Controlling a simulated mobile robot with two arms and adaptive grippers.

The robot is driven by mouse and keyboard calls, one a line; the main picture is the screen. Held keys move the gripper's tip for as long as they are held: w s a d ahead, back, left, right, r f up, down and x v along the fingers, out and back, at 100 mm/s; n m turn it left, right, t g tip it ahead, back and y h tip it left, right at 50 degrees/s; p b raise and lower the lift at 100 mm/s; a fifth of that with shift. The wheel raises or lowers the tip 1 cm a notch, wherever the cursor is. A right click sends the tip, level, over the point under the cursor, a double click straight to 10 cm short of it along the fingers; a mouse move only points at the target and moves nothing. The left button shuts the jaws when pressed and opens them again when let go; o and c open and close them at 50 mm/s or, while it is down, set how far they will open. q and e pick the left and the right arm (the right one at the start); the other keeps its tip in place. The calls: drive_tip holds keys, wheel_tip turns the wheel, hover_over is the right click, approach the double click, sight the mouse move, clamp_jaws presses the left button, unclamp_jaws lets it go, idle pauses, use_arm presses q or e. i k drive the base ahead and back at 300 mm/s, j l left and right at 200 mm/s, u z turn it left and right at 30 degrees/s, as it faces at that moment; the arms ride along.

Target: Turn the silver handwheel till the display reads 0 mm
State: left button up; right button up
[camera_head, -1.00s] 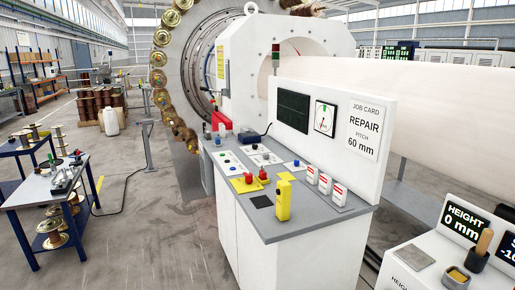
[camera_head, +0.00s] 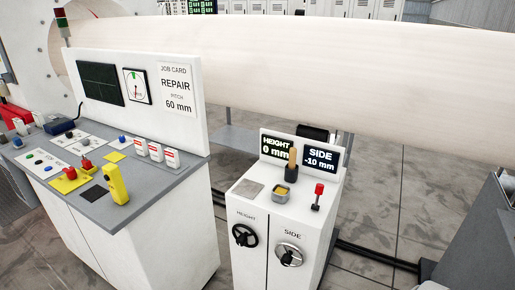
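The silver handwheel (camera_head: 289,255) is on the front of a white cabinet (camera_head: 310,213), under the word SIDE. A black handwheel (camera_head: 244,236) is to its left, under the word HEIGHT. On top of the cabinet, the SIDE display (camera_head: 320,159) reads -10 mm. The HEIGHT display (camera_head: 277,147) beside it reads 0 mm, partly covered by a wooden handle. Neither of my grippers is in view.
A control desk (camera_head: 160,187) with switches and a yellow device (camera_head: 117,185) stands to the left, with a gap before the cabinet. A red-knobbed lever (camera_head: 318,196) and a brush pot (camera_head: 291,172) stand on the cabinet. A large pale cylinder (camera_head: 350,60) runs behind.

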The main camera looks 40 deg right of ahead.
sight(286, 259)
drive_tip(key=z, duration=1.55)
